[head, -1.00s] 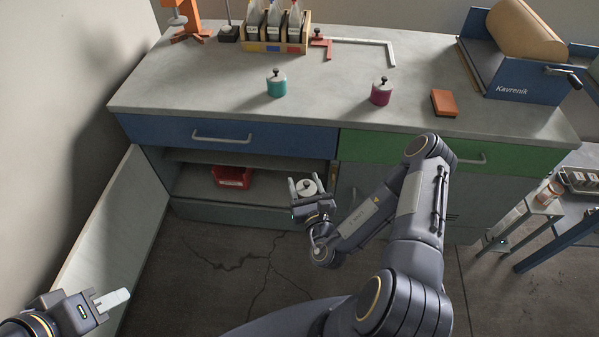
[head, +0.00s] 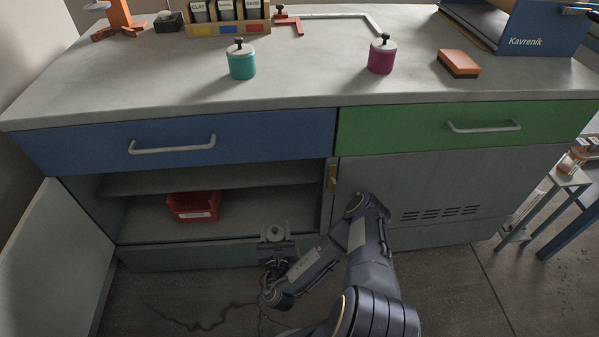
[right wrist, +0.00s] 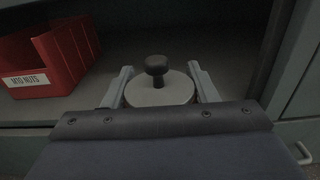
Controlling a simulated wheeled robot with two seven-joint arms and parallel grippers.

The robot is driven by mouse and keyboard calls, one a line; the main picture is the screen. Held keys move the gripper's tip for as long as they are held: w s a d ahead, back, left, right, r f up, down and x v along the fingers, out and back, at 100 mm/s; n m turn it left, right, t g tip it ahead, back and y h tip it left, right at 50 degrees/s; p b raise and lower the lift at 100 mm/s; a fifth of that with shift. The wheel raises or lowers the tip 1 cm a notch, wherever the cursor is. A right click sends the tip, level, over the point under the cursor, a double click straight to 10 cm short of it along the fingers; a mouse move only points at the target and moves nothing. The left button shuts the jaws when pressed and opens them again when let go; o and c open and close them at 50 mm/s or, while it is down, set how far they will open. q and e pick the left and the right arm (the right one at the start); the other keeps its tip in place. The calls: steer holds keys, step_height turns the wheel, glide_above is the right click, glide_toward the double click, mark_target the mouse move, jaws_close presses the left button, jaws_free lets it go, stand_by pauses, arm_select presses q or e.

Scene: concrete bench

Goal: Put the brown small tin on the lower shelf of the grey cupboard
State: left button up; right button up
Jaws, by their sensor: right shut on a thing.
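My right gripper (head: 276,238) is shut on a small tin (head: 274,231) with a pale lid and a dark knob. The tin is upright; its side is mostly hidden, so its brown colour is not clear. It also shows between the fingers in the right wrist view (right wrist: 158,94). The grey cupboard (head: 190,257) stands open under the blue drawer, its door swung out left. The gripper and tin are at the front of the opening, near the right end of the lower shelf (head: 245,218). My left gripper is out of view.
A red bin (head: 194,207) stands on the lower shelf, left of the tin; the shelf between them is clear. An upper shelf board (head: 230,178) runs above. The cupboard's right side post (head: 329,195) is close to my right arm. Teal (head: 241,64) and magenta (head: 381,58) tins stand on the bench.

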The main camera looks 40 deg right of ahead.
steer(key=b+x, duration=0.7)
steer(key=x, duration=1)
steer(key=shift+w+d, duration=0.1)
steer(key=shift+d, duration=0.05)
steer(key=f+b, duration=0.3)
steer(key=shift+w+d+f, duration=0.2)
steer(key=shift+w+f, duration=0.1)
steer(key=shift+r, duration=0.15)
steer(key=shift+f, duration=0.2)
steer(key=o, duration=1.1)
steer(key=shift+c, duration=0.2)
steer(key=shift+r, duration=0.1)
steer(key=shift+s+a+r, duration=0.15)
steer(key=shift+s+a, duration=0.05)
steer(key=shift+s, duration=0.1)
steer(key=p, duration=0.5)
glide_above(275, 220)
steer(key=v, duration=0.3)
steer(key=shift+s+a, duration=0.1)
steer(key=shift+s, duration=0.2)
